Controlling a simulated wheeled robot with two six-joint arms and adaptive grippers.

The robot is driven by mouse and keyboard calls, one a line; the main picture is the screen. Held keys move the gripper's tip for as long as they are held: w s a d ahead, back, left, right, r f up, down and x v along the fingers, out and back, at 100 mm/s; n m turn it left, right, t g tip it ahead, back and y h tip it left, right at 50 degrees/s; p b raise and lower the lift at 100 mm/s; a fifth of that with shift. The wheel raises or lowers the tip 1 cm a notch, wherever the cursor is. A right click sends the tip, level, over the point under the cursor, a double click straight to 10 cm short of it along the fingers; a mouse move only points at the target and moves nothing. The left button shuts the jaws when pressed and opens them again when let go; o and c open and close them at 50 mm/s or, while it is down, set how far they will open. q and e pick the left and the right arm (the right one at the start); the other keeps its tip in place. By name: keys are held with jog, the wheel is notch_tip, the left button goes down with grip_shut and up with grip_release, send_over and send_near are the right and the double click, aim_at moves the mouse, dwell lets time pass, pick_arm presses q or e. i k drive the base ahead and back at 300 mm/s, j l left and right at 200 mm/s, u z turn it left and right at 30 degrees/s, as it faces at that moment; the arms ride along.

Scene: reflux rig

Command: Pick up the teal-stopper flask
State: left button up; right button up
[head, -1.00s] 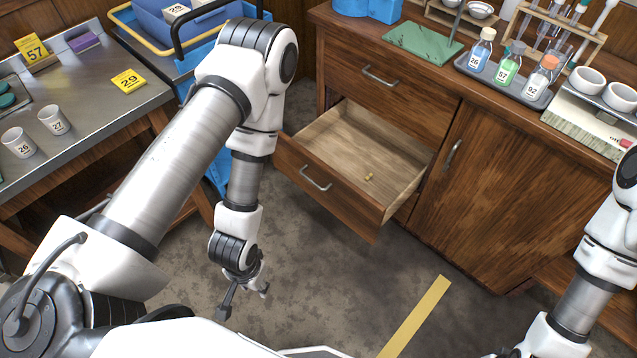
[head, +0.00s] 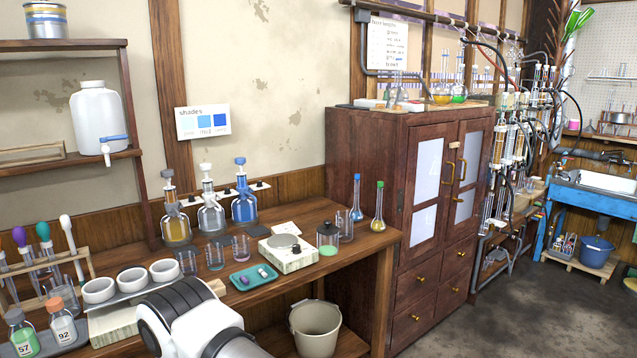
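I cannot pick out a clearly teal stopper. Two slim long-necked flasks stand upright at the right end of the wooden bench, by the cabinet. One flask (head: 357,212) has blue liquid and a blue stopper. The other flask (head: 378,223) has yellow liquid and a green stopper. More small flasks with yellow liquid (head: 441,97) and green liquid (head: 459,97) stand on top of the cabinet; their stoppers are too small to tell. Neither of my grippers shows; only a white link of my arm is at the bottom.
The wooden bench (head: 320,265) also holds a white balance (head: 288,258), a lidded jar (head: 328,238), beakers, a teal tray (head: 253,277), white bowls and dispenser bottles. The tall cabinet (head: 366,160) stands right of the bench. A bucket (head: 316,330) is below.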

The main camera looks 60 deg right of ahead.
aim_at(357, 215)
jog(key=z, duration=0.45)
jog(key=i+z, duration=0.1)
jog(key=z, duration=0.3)
jog(key=i+z, duration=0.1)
jog(key=z, duration=0.8)
jog(key=j+z, duration=0.15)
jog(key=z, duration=0.25)
jog(key=i, duration=0.05)
